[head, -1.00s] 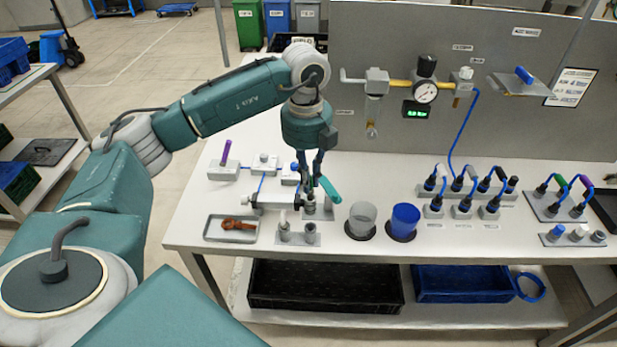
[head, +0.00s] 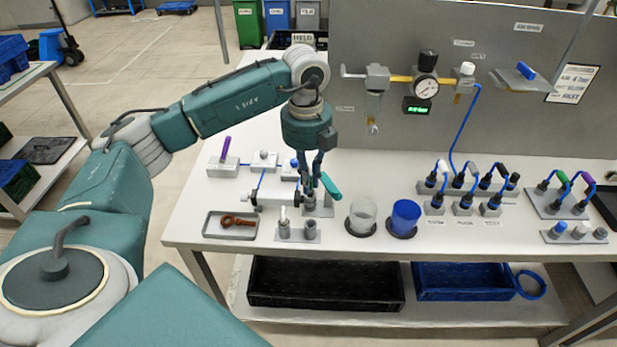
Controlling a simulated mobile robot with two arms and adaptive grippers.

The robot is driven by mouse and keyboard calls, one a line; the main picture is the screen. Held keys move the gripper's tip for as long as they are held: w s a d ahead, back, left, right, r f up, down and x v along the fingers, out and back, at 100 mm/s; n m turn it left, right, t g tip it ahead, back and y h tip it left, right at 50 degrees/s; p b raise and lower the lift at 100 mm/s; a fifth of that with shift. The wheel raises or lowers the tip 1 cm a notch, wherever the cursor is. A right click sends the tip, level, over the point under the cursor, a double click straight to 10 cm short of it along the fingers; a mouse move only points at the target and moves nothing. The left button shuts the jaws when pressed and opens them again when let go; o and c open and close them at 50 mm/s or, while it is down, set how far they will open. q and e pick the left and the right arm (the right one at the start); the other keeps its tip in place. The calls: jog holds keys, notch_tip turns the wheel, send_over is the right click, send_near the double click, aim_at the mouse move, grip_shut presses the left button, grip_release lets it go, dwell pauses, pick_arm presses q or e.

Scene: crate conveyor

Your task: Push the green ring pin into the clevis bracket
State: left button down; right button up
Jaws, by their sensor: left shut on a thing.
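My left gripper (head: 312,190) points down over the fixtures near the front left of the bench, its fingers close together. A grey metal bracket (head: 322,210) stands on the bench right under the fingertips and looks like the clevis bracket. The fingers partly hide it, and I cannot tell whether the pin is in its holes. My right gripper is not in view.
A tray (head: 210,236) with a brown-red part lies front left. A grey plate (head: 311,239) with small posts lies in front of the bracket. A clear cup (head: 362,216) and a blue cup (head: 405,217) stand close on the right. A purple-handled block (head: 223,165) is behind left.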

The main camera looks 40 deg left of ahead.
pick_arm(q)
jog(key=shift+f, duration=0.45)
dwell(0.3)
jog(key=c, duration=1.1)
grip_release()
jog(key=shift+r, duration=0.2)
jog(key=shift+r+p, duration=2)
jog(key=shift+r, duration=0.9)
